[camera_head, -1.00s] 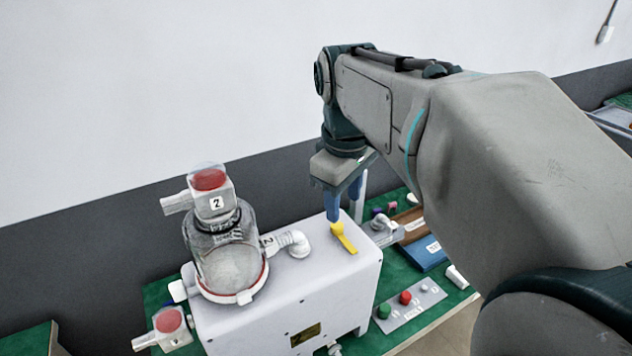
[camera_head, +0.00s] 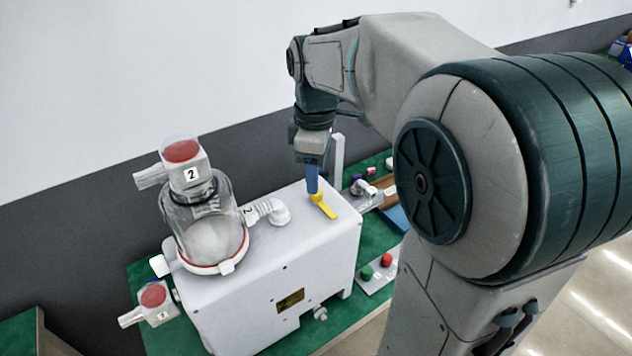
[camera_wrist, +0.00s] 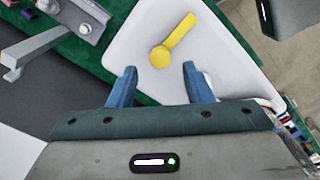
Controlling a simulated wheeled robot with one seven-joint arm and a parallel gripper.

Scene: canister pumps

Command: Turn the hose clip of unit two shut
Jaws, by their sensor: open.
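A yellow lever (camera_head: 324,206) with a round hub lies on top of a white pump housing (camera_head: 275,240); I take it as the hose clip, though no label on it is readable. In the wrist view the lever (camera_wrist: 174,41) points up and right from its hub. My gripper (camera_head: 313,186) is over the hub end. Its blue fingers (camera_wrist: 159,71) are open, one to each side of the hub and slightly short of it in the picture; contact cannot be told. A clear canister (camera_head: 207,225) with a lid marked 2 stands on the housing, with a white elbow hose (camera_head: 270,210) beside it.
A second lid marked 1 (camera_head: 154,300) sits low at the left. A panel with red and green buttons (camera_head: 378,272) is right of the housing on the green bench top (camera_head: 135,285). A grey upright post (camera_head: 338,150) stands behind my gripper.

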